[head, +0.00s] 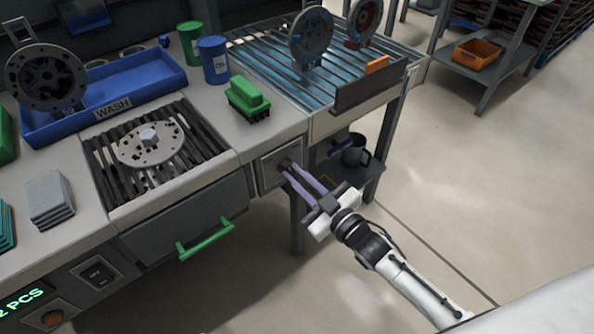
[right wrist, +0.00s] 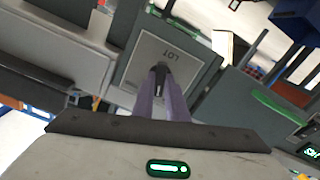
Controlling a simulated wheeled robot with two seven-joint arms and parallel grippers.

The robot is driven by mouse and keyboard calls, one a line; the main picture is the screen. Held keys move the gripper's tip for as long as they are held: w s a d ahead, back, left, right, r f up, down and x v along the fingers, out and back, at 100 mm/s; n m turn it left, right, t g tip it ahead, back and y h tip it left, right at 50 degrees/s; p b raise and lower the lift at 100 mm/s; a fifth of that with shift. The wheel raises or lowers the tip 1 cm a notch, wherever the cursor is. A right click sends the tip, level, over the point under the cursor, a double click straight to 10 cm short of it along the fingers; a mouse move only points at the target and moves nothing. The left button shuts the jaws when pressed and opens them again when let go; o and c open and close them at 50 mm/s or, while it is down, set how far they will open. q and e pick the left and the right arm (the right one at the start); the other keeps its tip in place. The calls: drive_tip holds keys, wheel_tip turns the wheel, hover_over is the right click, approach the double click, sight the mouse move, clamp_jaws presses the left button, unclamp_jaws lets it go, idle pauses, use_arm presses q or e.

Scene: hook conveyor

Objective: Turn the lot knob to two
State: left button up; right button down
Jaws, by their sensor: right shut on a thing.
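The lot knob (head: 284,165) is a small dark knob on a square grey plate (head: 268,174) on the front of the bench. In the right wrist view the plate (right wrist: 176,52) reads LOT, and the dark knob (right wrist: 160,72) shows between the fingertips. My right gripper (head: 290,171) has its two purple fingers shut on the knob; they also show in the right wrist view (right wrist: 160,80). The fingers hide part of the knob, and I cannot read its setting. My left gripper is not in view.
A drawer with a green handle (head: 207,240) is left of the plate. A green brush (head: 248,97) and a blue can (head: 213,60) stand on the bench above. A dark jug (head: 355,152) sits on a lower shelf to the right.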

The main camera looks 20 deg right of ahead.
drive_tip(key=m+p, duration=0.1)
drive_tip(key=m, duration=0.1)
drive_tip(key=shift+r+m, duration=0.1)
drive_tip(key=shift+m, duration=0.3)
drive_tip(key=m+p, duration=0.1)
drive_tip(key=m, duration=0.2)
drive_tip(key=shift+m, duration=0.3)
drive_tip(key=m, duration=0.2)
drive_tip(key=shift+m+p, duration=0.3)
drive_tip(key=shift+a+m, duration=0.1)
drive_tip(key=shift+m, duration=1.7)
drive_tip(key=c, duration=1.8)
unclamp_jaws()
drive_tip(key=shift+s, duration=0.1)
drive_tip(key=shift+o, duration=0.2)
drive_tip(key=shift+s, duration=0.1)
